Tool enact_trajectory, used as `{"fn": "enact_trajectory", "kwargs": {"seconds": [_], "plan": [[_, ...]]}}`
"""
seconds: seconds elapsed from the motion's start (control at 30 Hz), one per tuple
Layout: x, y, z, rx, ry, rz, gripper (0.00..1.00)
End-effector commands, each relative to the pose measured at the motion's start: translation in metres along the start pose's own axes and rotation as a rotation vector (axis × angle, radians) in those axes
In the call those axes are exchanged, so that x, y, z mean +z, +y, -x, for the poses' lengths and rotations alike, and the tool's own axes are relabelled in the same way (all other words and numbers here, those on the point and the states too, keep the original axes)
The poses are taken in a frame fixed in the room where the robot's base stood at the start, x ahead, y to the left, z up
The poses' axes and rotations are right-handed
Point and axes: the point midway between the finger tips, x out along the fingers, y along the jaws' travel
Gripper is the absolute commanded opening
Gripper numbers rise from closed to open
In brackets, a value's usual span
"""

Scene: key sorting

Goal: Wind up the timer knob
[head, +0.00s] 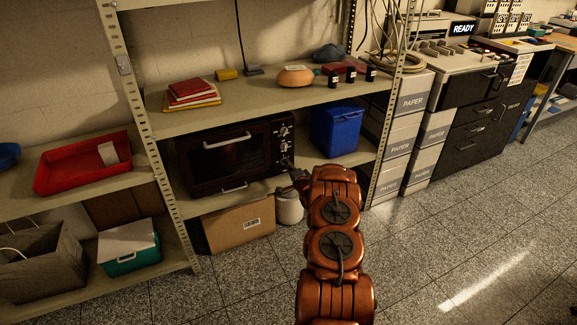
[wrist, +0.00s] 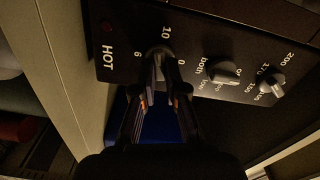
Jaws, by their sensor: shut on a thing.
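The black toaster oven (head: 215,160) stands on the middle shelf, with its knobs in a column on the right of its front. In the wrist view, the timer knob (wrist: 158,52) sits on the dark control panel (wrist: 125,42) with the marks 10, 6 and 0 around it. My gripper (wrist: 160,75) is shut on the timer knob, one finger on each side, hiding much of it. In the head view, my gripper (head: 291,174) reaches the lower right of the oven front. Two other knobs (wrist: 222,73) (wrist: 271,85) show beside it in the wrist view.
A red lamp (wrist: 106,26) and the word HOT are on the panel. A blue bin (head: 336,130) stands right of the oven. A cardboard box (head: 238,228) and a pale pot (head: 289,208) are below. A metal shelf post (head: 390,125) rises to the right.

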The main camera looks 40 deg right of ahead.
Motion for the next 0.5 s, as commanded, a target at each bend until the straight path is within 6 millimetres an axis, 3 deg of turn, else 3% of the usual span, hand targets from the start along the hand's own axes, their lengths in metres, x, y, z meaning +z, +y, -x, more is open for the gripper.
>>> {"fn": "enact_trajectory", "kwargs": {"seconds": [0.23,0.27,0.5], "plan": [[0.0025,0.0017,0.0001,0.003,-0.004,0.000,0.00],[0.0025,0.0016,0.0001,0.003,-0.004,0.000,0.12],[0.0011,0.0008,0.0001,0.001,-0.002,0.001,0.36]]}}
